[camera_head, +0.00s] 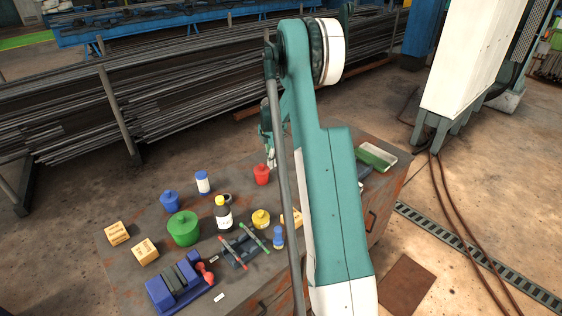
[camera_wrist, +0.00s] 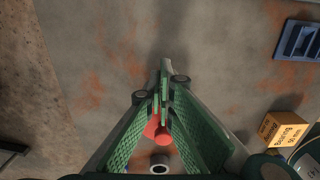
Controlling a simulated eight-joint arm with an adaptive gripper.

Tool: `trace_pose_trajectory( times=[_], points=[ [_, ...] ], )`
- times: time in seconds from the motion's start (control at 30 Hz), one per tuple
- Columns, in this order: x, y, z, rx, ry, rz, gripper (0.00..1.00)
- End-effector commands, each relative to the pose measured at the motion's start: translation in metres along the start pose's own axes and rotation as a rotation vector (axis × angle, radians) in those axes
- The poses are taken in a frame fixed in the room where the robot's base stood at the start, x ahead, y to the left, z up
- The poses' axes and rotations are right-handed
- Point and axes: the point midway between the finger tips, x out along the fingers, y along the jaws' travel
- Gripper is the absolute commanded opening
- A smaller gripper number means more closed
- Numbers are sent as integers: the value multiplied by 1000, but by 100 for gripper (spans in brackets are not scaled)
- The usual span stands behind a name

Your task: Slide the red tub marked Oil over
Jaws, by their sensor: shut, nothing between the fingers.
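The red tub (camera_head: 261,175) stands upright on the worn grey workbench, left of my arm in the head view. Its label cannot be read. In the wrist view, red parts (camera_wrist: 153,129) that look like the tub show low between my fingers, mostly hidden by them. My gripper (camera_wrist: 165,76) is shut and empty, its tips over bare bench top. In the head view my gripper (camera_head: 270,160) is just above and right of the tub, partly hidden by my arm. I cannot tell whether it touches the tub.
A yellow tub (camera_head: 261,219) is in front. A bearing box (camera_wrist: 283,130) lies to the right in the wrist view.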

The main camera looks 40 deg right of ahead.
Motion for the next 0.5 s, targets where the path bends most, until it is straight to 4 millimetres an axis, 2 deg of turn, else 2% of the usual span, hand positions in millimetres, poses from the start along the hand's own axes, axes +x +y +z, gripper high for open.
trace_pose_trajectory(
  times=[0.1,0.23,0.37,0.5],
  points=[
    [1,0,-30,-3,0,0,0],
    [1,0,-58,-2,0,0,0],
    [1,0,-74,0,0,0,0],
    [0,0,-78,1,0,0,0]
  ],
)
